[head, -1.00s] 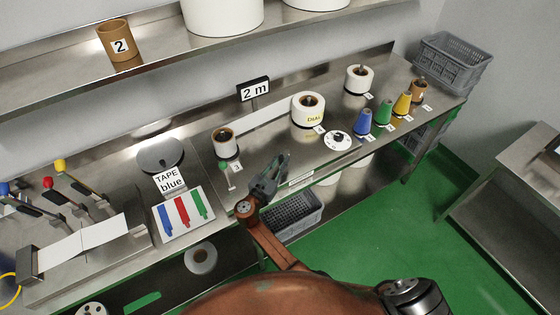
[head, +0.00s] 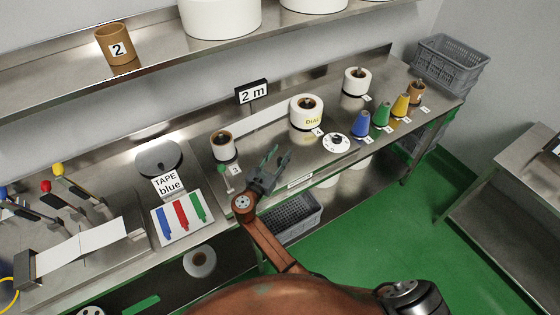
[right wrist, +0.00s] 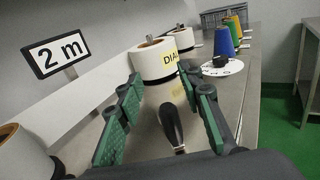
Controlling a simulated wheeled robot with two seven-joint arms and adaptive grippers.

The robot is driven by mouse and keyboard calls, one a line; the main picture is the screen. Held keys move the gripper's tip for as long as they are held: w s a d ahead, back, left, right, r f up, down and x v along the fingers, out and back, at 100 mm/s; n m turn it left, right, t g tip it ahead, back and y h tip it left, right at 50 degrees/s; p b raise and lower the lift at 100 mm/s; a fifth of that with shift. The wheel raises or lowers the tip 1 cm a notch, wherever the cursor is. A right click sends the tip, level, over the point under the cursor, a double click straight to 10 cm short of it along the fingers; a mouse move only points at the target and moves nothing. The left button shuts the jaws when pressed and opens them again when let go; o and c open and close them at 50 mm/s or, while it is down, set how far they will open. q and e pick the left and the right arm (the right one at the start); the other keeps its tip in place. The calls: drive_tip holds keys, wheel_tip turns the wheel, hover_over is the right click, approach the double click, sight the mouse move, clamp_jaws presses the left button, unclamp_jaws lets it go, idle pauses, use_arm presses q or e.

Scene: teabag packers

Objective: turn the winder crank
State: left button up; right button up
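My right gripper (head: 276,156) is over the front of the bench, its two green-padded fingers spread apart and empty. In the right wrist view the open fingers (right wrist: 165,108) stand either side of a black rounded handle (right wrist: 171,124), which looks like the crank handle. It shows between the fingers, and I see no finger touching it. In the head view I cannot make out this handle at the gripper. The roll on the bench with the "DIAL" label (head: 307,112) stands beyond the fingers; it also shows in the right wrist view (right wrist: 153,61). My left gripper is not in view.
A white dial disc (head: 336,143) and coloured cones (head: 361,123) stand to the right. A "2 m" sign (head: 252,91) is behind. A grey crate (head: 291,218) sits below the bench.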

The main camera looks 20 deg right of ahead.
drive_tip(key=shift+r, duration=2.25)
drive_tip(key=shift+c, duration=0.4)
